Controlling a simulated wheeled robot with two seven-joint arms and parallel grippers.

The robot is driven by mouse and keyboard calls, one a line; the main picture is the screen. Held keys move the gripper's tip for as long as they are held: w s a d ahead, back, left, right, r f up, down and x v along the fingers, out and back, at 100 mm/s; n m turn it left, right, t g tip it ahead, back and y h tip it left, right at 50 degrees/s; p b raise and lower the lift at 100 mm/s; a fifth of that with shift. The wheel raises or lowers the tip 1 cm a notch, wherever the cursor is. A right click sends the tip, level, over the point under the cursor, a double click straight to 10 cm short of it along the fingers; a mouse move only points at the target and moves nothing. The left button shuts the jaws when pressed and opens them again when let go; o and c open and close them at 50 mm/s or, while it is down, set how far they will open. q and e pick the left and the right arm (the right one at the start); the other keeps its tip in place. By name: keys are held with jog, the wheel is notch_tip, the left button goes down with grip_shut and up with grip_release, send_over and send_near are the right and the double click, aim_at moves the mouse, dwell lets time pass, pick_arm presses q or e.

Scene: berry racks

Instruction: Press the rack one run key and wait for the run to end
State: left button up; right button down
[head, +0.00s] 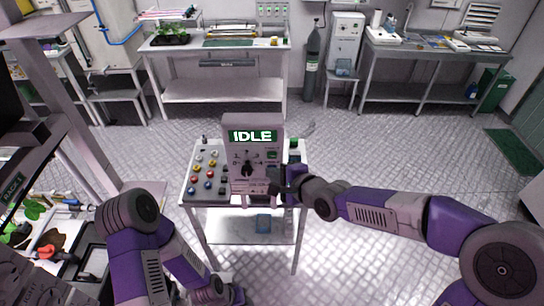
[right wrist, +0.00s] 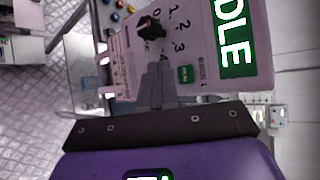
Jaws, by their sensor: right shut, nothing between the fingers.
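A grey control box (head: 235,152) stands on a small table, and its green display (head: 253,136) reads IDLE. Its face has a black selector knob (head: 247,170) with numbered positions; the knob also shows in the right wrist view (right wrist: 152,27). A small green key (right wrist: 185,73) sits beside the numbers. My right gripper (head: 276,183) is at the lower right of the box face. In the right wrist view its shut, empty fingers (right wrist: 154,72) point at the panel, beside the green key; contact cannot be told. My left gripper (head: 228,294) is low, near the bottom edge, its jaws unclear.
Coloured buttons (head: 208,173) cover the table's left part. A rack with a RACK 1 sign (head: 12,187) and plants stands at the left. Benches (head: 215,45) line the back wall, with a gas cylinder (head: 312,65) between them. The floor behind the table is clear.

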aim_at(264, 157)
jog(key=shift+w+p, duration=0.4)
jog(key=shift+w, duration=1)
dwell(1.0)
jog(key=shift+w, duration=0.45)
jog(key=shift+w+p, duration=0.35)
jog(key=shift+w, duration=0.1)
dwell(0.5)
dwell(0.4)
jog(key=shift+s, duration=0.9)
